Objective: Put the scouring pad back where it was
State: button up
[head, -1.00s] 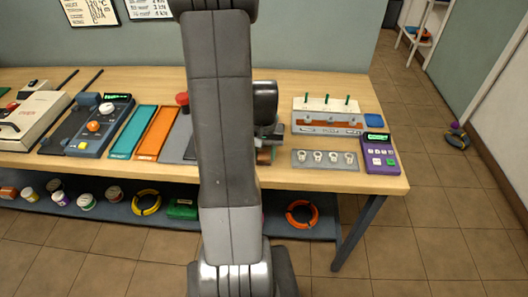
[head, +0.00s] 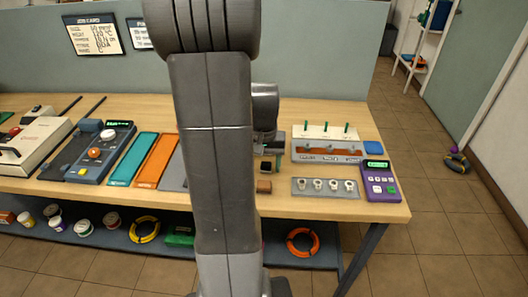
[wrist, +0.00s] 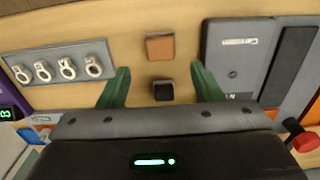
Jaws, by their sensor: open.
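A small flat brown block (head: 264,186), which looks like the scouring pad, lies on the wooden table (head: 232,214) near its front edge. It also shows in the wrist view (wrist: 159,46), lying flat and apart from my fingers. My gripper (wrist: 161,88) is open, its two green fingers spread above the table. A small black block (wrist: 163,90) appears between the fingers, not visibly gripped; it also shows in the head view (head: 265,168). My arm hides part of the table in the head view.
A grey strip with several ring terminals (head: 325,188) lies right of the brown block. Behind it stands a rack (head: 327,146), with a purple meter (head: 380,182) and blue block (head: 372,147) at right. Orange (head: 157,161) and teal (head: 132,158) strips lie left.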

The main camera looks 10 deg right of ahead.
jog(key=shift+r, duration=2.4)
